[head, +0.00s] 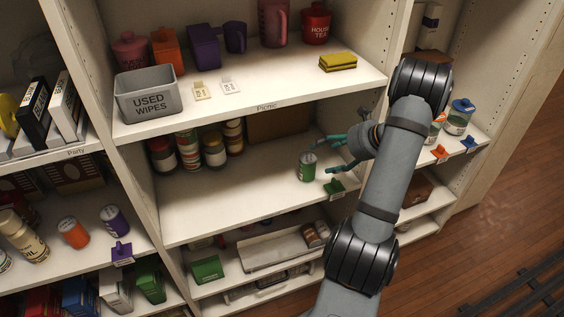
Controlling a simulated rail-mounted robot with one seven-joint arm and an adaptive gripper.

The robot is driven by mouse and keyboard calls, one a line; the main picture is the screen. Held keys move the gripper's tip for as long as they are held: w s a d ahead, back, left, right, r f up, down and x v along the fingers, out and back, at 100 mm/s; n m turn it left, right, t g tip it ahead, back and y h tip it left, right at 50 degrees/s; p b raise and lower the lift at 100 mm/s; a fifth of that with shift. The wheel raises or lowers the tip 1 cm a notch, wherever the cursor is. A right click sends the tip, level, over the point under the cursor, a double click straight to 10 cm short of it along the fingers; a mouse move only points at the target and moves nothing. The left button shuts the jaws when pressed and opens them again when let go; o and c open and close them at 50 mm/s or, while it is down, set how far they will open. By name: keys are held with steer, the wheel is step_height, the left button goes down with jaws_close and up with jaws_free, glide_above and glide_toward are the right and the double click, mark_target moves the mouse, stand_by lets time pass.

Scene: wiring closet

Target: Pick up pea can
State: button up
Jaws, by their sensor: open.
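The pea can (307,168) appears to be the small green can with a pale lid, standing upright on the middle shelf near its right side. Its label is too small to read. My gripper (322,157) is open, with teal fingers reaching in from the right. The fingers are close to the can's right side, one near its top and one lower in front. I cannot tell whether either finger touches the can.
A green tag (335,187) sits on the shelf edge below my gripper. Several jars (189,150) stand at the back left of the middle shelf (235,200). The upper shelf (270,80) overhangs, holding a grey bin (148,95) and a yellow sponge (338,62). The shelf left of the can is clear.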

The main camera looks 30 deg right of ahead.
mark_target(313, 160)
steer(key=x, duration=0.4)
steer(key=shift+d+f, duration=0.4)
steer(key=shift+d, duration=0.05)
steer(key=x, duration=0.5)
steer(key=shift+w+a+f, duration=0.1)
steer(key=shift+w, duration=0.05)
steer(key=shift+c, duration=0.9)
